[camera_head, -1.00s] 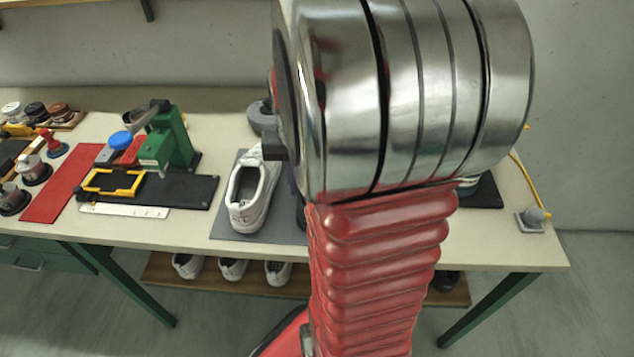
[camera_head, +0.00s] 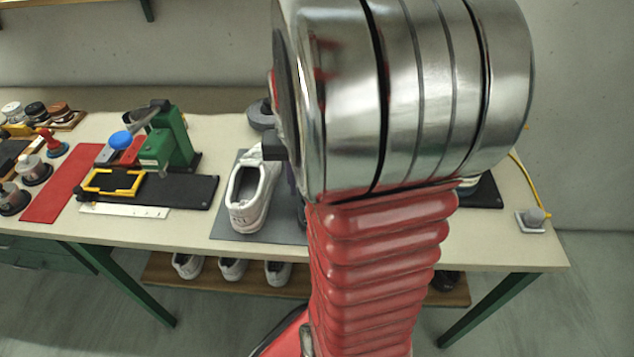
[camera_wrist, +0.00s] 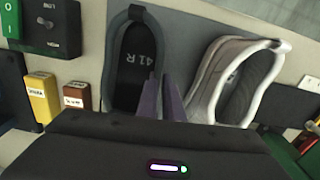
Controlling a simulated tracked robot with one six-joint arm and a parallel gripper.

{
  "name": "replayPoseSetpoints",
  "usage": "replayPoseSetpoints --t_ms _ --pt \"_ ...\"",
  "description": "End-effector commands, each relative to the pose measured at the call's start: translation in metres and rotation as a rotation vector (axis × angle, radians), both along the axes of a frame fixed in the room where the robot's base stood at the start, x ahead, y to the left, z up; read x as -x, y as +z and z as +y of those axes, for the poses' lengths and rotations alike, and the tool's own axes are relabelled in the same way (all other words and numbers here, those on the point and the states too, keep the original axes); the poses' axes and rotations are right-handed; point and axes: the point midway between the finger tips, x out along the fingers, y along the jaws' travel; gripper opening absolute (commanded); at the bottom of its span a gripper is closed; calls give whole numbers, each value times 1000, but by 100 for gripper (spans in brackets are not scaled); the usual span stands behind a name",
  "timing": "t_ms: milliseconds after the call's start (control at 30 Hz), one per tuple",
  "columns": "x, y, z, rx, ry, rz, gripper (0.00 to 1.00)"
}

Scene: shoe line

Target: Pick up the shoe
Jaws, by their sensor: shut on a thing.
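A dark grey shoe (camera_wrist: 122,88) with "41 R" on its insole lies left of centre in the wrist view. A white shoe (camera_wrist: 206,84) is to its right. In the head view, the white shoe (camera_head: 247,211) sits on a grey mat (camera_head: 240,231), and my arm hides most of what is beside it. My gripper (camera_wrist: 162,88) has purple fingers close together at the dark shoe's right collar edge, shut on that edge. The white shoe is apart from the fingers. I cannot tell whether the dark shoe is clear of the mat.
Left of the mat are a green press (camera_head: 166,143), a black board (camera_head: 188,188) and a red mat (camera_head: 62,183). A grey roll (camera_head: 260,116) stands behind the white shoe. Several shoes stand on a low shelf (camera_head: 210,279). A yellow cable (camera_head: 529,184) runs at the right end.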

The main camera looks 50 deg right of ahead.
Motion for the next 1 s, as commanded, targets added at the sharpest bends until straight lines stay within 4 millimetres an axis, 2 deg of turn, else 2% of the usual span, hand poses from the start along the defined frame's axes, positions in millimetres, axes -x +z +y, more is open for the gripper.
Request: replayPoseSetpoints --t_ms 467,667,1000 --pt "-1 6 -1 2 0 -3 0" --pt "-1 29 -1 3 0 -4 0" --pt "-1 86 -1 2 0 -3 0"
